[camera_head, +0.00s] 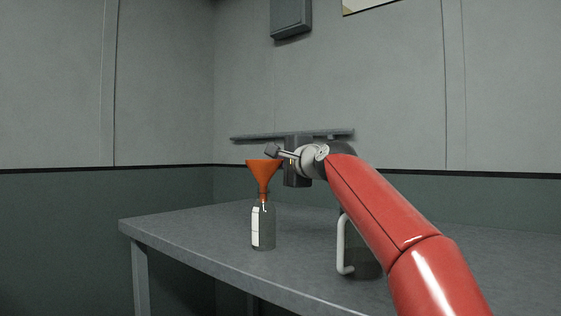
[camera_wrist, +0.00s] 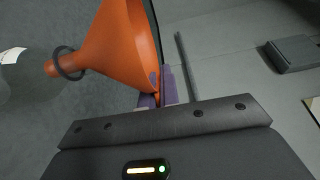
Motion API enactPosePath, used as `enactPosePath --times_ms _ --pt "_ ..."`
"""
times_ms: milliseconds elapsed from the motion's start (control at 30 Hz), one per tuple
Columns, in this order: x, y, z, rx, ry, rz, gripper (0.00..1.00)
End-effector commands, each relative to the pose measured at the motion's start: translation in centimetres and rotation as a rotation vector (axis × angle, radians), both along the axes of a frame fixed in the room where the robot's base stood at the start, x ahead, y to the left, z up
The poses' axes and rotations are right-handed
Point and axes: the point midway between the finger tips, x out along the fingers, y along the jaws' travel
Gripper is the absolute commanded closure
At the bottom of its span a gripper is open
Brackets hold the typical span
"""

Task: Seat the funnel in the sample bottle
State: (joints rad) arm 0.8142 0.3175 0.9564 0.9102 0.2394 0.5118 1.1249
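The orange funnel (camera_head: 263,172) is upright over the sample bottle (camera_head: 263,234), a clear bottle with a white label standing on the table. The spout is at the bottle's mouth. In the wrist view the funnel (camera_wrist: 117,45) has a dark ring around its spout, and the spout tip shows beyond it. The bottle's white label (camera_wrist: 12,60) shows at the left edge there. Whether the cone rests on the bottle's mouth I cannot tell. My gripper (camera_head: 284,163) is at the cone's right side; its purple fingertips (camera_wrist: 158,88) are closed on the funnel's edge.
A dark container with a white handle (camera_head: 342,245) stands on the table, partly hidden behind my red arm. The grey table (camera_head: 190,233) is clear left of the bottle. A wall shelf (camera_head: 245,137) is behind my gripper, and a grey box (camera_head: 290,16) hangs higher.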

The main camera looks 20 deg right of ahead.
Motion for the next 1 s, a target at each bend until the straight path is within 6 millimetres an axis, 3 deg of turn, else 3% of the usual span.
enactPosePath --times_ms 67,300,633,1000 --pt "0.0 0.0 -0.3 0.000 0.000 0.000 1.00" --pt "0.0 0.0 -0.2 0.000 0.000 0.000 0.71" --pt "-0.5 -0.2 -0.4 -0.001 -0.001 -0.002 0.71" --pt "-6.0 -1.5 -0.7 -0.002 -0.003 -0.005 0.71"
